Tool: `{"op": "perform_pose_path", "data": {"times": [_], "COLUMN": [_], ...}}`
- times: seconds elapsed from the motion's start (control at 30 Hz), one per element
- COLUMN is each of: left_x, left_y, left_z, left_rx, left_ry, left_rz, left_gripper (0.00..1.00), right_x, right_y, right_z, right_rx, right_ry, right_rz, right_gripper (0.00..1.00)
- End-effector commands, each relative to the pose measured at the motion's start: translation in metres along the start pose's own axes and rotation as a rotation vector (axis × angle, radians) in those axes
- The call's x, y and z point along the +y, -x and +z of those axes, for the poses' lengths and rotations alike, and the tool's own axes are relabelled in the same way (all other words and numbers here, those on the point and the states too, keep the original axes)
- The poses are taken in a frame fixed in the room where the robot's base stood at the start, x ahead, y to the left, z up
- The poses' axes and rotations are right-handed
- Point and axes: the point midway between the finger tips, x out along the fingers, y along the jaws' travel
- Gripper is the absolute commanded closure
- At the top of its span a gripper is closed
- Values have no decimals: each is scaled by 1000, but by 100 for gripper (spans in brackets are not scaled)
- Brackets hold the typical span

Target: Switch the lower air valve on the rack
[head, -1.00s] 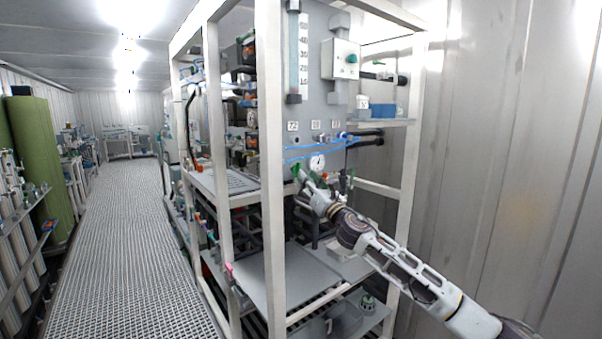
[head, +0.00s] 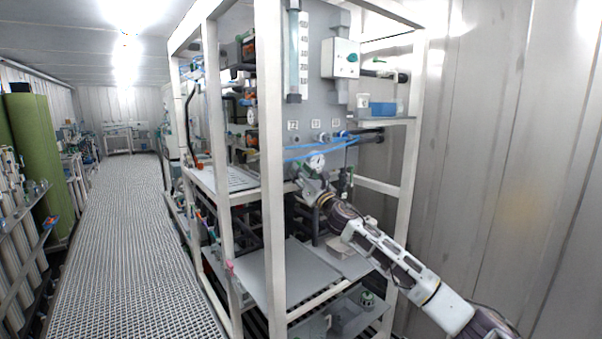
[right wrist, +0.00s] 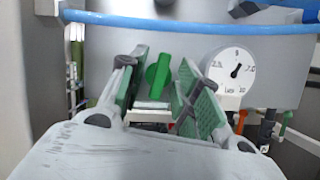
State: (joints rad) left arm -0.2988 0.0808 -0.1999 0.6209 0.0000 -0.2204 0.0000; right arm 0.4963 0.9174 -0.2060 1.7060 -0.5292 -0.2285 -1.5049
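The air valve's green handle (right wrist: 158,75) shows in the right wrist view, standing near upright on the grey panel. My right gripper (right wrist: 165,82) is open, with one green-padded finger on each side of the handle. Gaps show between the handle and both pads, so it is not clamped. In the head view my right gripper (head: 302,178) is at the lower part of the rack panel, just below the gauge, and hides the handle. My left gripper is in neither view.
A round white gauge (right wrist: 235,71) is on the panel right of the fingers. A blue hose (right wrist: 190,22) runs across above them. White rack posts (head: 270,120) stand left of my right arm. Grey shelves (head: 285,272) lie below it. The grated aisle (head: 130,250) is clear.

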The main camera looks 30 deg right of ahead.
Motion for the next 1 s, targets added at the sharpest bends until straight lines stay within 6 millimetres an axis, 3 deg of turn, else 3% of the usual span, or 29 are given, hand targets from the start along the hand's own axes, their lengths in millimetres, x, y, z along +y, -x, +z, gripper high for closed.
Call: {"op": "perform_pose_path", "data": {"times": [0.23, 0.47, 1.0], "left_x": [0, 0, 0], "left_y": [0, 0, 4], "left_z": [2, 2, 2], "left_rx": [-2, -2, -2], "left_ry": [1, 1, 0], "left_rz": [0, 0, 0], "left_gripper": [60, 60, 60], "right_x": [0, 0, 0], "right_y": [0, 0, -1], "right_z": [0, 0, 2], "right_rx": [0, 0, -2], "right_ry": [0, 0, -37], "right_rz": [0, 0, -15], "right_gripper": [67, 97, 98]}}
